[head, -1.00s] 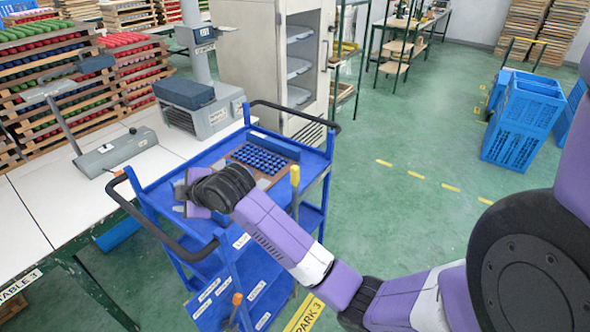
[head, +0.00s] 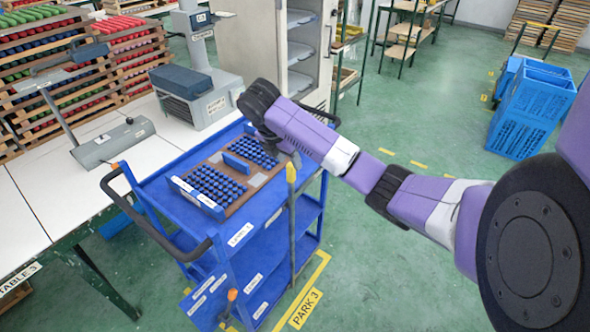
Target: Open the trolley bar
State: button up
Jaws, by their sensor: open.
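The blue trolley (head: 160,185) stands beside the white table, with black push handles at its ends. An upright grey bar with a yellow grip (head: 291,172) stands at its right side and runs down past the lower shelves. An orange-tipped lever (head: 232,294) shows low at the trolley's near corner. My gripper (head: 288,157) is open, just above and behind the yellow grip, over the right edge of the trolley's top. My wrist partly hides the jaws, and I cannot tell whether they touch anything. A brown tray (head: 238,205) with rows of blue pieces lies on top.
The white table (head: 30,205) with grey devices is close on the left. An open cabinet (head: 255,45) stands behind the trolley. Blue crates (head: 535,110) stand at the far right. The green floor right of the trolley is clear apart from yellow markings (head: 305,308).

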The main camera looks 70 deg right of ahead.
aim_at(293, 171)
jog(key=shift+x, duration=3.55)
jog(key=shift+w+a, duration=0.1)
grip_shut()
